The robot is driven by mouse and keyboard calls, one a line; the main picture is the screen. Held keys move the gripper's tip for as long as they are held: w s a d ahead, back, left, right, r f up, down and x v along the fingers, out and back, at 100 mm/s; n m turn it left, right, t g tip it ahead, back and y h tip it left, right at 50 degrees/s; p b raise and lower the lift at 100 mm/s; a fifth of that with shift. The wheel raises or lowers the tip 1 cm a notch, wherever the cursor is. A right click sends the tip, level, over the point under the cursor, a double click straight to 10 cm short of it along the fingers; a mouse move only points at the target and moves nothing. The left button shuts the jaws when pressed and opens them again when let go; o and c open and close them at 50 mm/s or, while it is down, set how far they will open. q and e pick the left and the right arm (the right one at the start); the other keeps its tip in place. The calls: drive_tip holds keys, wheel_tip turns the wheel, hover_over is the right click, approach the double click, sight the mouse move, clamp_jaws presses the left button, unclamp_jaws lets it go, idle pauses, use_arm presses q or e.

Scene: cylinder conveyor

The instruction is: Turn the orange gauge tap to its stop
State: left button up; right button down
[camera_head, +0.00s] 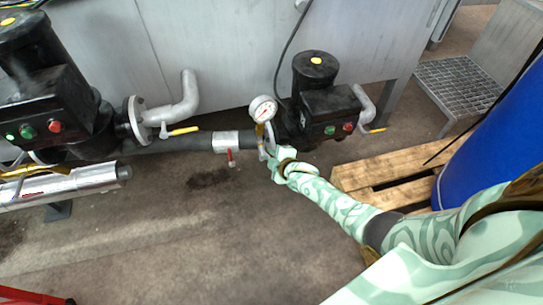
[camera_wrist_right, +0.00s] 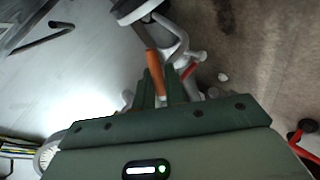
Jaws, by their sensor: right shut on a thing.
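The orange gauge tap (camera_wrist_right: 154,62) shows as a long orange lever in the right wrist view. My right gripper (camera_wrist_right: 158,88) is shut on its lower end, with one dark green finger on each side. In the head view the round white pressure gauge (camera_head: 263,108) stands above the pipe, and my right gripper (camera_head: 272,158) reaches the fitting just below it. The tap is mostly hidden there by the gripper and fitting. My left gripper is in neither view.
A black pump (camera_head: 318,95) stands right of the gauge. A red-handled valve (camera_head: 230,157) sits on the pipe to the left. A wooden pallet (camera_head: 395,165) and a blue drum (camera_head: 495,135) are at the right.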

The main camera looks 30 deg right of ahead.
drive_tip(key=shift+s+r+n+g+h, duration=0.1)
drive_tip(key=shift+r+n+g+h, duration=0.15)
drive_tip(key=shift+n+h, duration=0.3)
drive_tip(key=shift+r+n+g+h, duration=0.15)
drive_tip(key=shift+n+g+h, duration=0.1)
drive_tip(key=shift+n+h, duration=0.3)
drive_tip(key=shift+d+r, duration=0.1)
drive_tip(key=shift+h, duration=0.3)
drive_tip(key=c, duration=1.8)
unclamp_jaws()
drive_tip(key=shift+r, duration=0.1)
